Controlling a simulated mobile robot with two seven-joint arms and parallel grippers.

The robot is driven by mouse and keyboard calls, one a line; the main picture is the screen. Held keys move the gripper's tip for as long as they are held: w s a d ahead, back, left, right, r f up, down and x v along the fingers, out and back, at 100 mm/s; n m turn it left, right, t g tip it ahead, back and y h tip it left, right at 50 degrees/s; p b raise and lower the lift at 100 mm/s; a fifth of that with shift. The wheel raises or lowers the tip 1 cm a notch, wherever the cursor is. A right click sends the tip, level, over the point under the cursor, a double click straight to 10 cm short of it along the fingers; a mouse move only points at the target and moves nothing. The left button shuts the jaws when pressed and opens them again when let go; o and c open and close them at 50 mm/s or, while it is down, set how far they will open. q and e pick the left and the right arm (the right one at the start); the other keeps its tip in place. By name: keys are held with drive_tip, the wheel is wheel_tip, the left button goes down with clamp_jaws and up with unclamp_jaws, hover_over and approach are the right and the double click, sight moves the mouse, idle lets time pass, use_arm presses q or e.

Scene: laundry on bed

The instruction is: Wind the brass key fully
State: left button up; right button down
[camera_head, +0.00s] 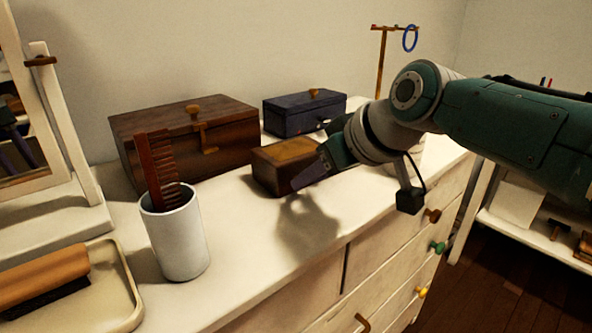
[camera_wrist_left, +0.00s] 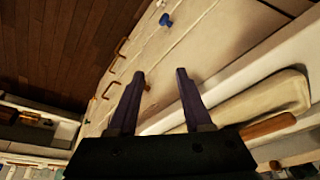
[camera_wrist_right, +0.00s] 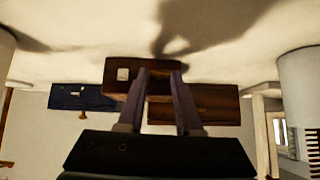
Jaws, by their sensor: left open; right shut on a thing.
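A small wooden box (camera_head: 286,165) with a yellowish-brown top sits on the white dresser top; it also shows in the right wrist view (camera_wrist_right: 118,76). My right gripper (camera_head: 308,176) is at its front right side, low over the dresser. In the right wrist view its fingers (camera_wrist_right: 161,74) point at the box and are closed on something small. The brass key itself cannot be made out; the fingers hide what they hold. My left gripper (camera_wrist_left: 160,85) is open and empty in the left wrist view, out of the head view.
A larger dark wooden chest (camera_head: 160,145) and a dark blue box (camera_head: 290,118) stand behind. A white cup (camera_head: 177,240) with a comb (camera_head: 160,165), a tray (camera_head: 118,300) with a brush and a mirror (camera_head: 85,200) are at left. The dresser front strip is clear.

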drive_tip(key=shift+d+f+m+g+y+b, duration=0.15)
drive_tip(key=shift+m+g+y+b, duration=0.15)
drive_tip(key=shift+y+b, duration=0.35)
drive_tip(key=c, duration=0.6)
unclamp_jaws()
drive_tip(key=shift+o, duration=0.2)
drive_tip(key=shift+r, duration=0.3)
drive_tip(key=p+v, duration=0.4)
drive_tip(key=v, duration=0.5)
drive_tip(key=shift+s+r+p, duration=0.2)
drive_tip(key=shift+p, duration=0.1)
drive_tip(key=shift+d, duration=0.1)
drive_tip(key=shift+c, duration=0.2)
